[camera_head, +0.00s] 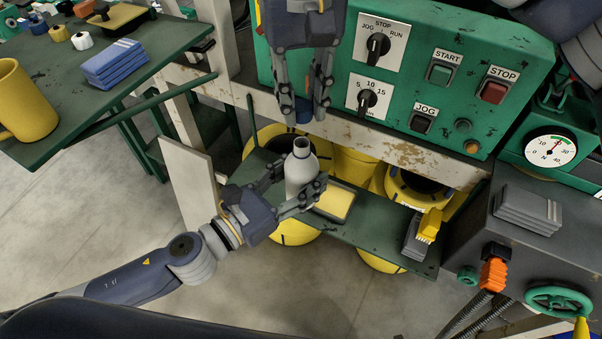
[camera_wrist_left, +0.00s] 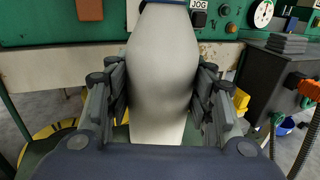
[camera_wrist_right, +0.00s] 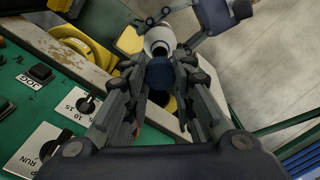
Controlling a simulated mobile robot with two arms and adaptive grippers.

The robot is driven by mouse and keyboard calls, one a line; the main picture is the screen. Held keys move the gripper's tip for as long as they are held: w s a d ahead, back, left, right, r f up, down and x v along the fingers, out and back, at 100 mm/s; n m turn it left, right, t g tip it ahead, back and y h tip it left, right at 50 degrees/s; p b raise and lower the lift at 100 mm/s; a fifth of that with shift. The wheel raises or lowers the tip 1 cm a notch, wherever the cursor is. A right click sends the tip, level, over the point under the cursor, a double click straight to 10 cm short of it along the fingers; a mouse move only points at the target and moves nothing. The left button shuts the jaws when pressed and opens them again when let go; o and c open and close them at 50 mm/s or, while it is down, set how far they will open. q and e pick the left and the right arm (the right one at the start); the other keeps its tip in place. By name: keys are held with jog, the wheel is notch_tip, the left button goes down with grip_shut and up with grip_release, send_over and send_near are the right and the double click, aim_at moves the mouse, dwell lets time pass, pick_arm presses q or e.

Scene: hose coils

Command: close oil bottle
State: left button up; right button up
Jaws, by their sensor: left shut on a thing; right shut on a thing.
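The oil bottle (camera_head: 300,172) is white with a narrow neck and a dark ring below its open mouth. It stands upright over a green shelf in the head view. My left gripper (camera_head: 296,190) is shut around its body, and the bottle fills the middle of the left wrist view (camera_wrist_left: 162,75). My right gripper (camera_head: 303,110) comes down from the top and is shut on a blue cap (camera_wrist_right: 160,73). The cap (camera_head: 304,115) is above the bottle's mouth, apart from it in the head view. In the right wrist view the bottle (camera_wrist_right: 158,40) shows just beyond the cap.
A green control panel (camera_head: 450,75) with knobs and buttons stands behind the grippers. The green shelf (camera_head: 375,238) carries a yellow-topped tray (camera_head: 336,203) and a yellow brush (camera_head: 430,225). Yellow hose coils (camera_head: 292,232) lie below. A grey machine (camera_head: 470,235) stands at right.

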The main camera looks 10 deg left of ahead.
aim_at(302, 142)
jog(key=shift+d, duration=0.1)
jog(key=shift+f, duration=2)
jog(key=shift+f, duration=0.9)
jog(key=shift+f, duration=0.5)
